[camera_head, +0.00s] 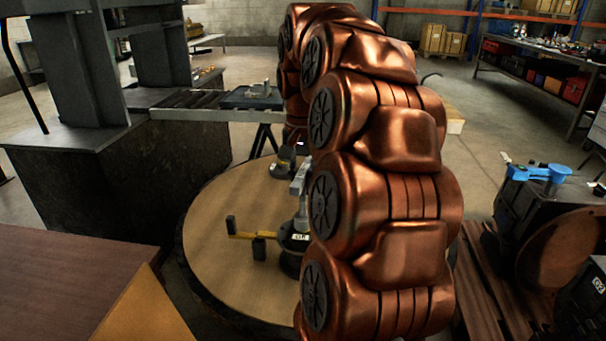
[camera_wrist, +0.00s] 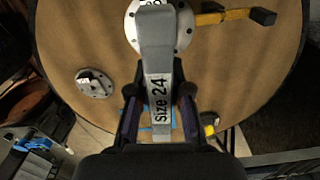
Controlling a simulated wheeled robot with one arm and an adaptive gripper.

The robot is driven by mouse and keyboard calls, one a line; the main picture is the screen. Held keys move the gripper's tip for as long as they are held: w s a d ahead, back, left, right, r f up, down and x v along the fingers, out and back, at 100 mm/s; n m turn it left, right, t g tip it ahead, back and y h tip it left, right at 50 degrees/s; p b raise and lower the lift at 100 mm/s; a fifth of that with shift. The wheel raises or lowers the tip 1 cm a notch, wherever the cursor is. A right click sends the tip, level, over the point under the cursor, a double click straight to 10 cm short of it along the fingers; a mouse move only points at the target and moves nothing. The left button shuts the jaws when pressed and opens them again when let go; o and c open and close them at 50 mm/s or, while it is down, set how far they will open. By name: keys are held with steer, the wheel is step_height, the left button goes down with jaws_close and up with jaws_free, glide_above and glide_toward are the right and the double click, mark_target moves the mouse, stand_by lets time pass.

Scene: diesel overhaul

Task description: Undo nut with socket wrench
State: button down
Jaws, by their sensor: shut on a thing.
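My gripper (camera_wrist: 160,112) is shut on a grey socket wrench (camera_wrist: 158,60) marked "Size 24". In the wrist view, the wrench's far end overlaps a round grey metal part (camera_wrist: 182,38). I cannot tell whether it touches that part. In the head view, a grey piece that looks like the wrench (camera_head: 299,180) shows above the labelled round part (camera_head: 294,240) on a round wooden table (camera_head: 215,215). My copper arm hides most of the gripper there. No nut can be made out; the wrench head covers the part's middle.
A yellow bar with black ends (camera_head: 246,236) sticks out left from the labelled part. Another round part (camera_head: 284,163) stands farther back on the table. A dark machine (camera_head: 80,120) is at left, and an engine part with blue pieces (camera_head: 545,220) is at right.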

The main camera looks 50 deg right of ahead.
mark_target(303, 170)
steer(key=n, duration=0.1)
steer(key=n+p, duration=0.1)
steer(key=n, duration=0.1)
steer(key=n+p, duration=0.1)
steer(key=shift+r+n, duration=0.25)
steer(key=shift+n, duration=0.05)
steer(key=n+p, duration=0.2)
steer(key=n, duration=0.1)
steer(key=shift+f, duration=0.2)
steer(key=c, duration=1.6)
jaws_free()
steer(key=shift+b, duration=0.35)
jaws_close()
steer(key=shift+r, duration=0.15)
steer(key=shift+r+p, duration=0.75)
steer(key=shift+r, duration=0.9)
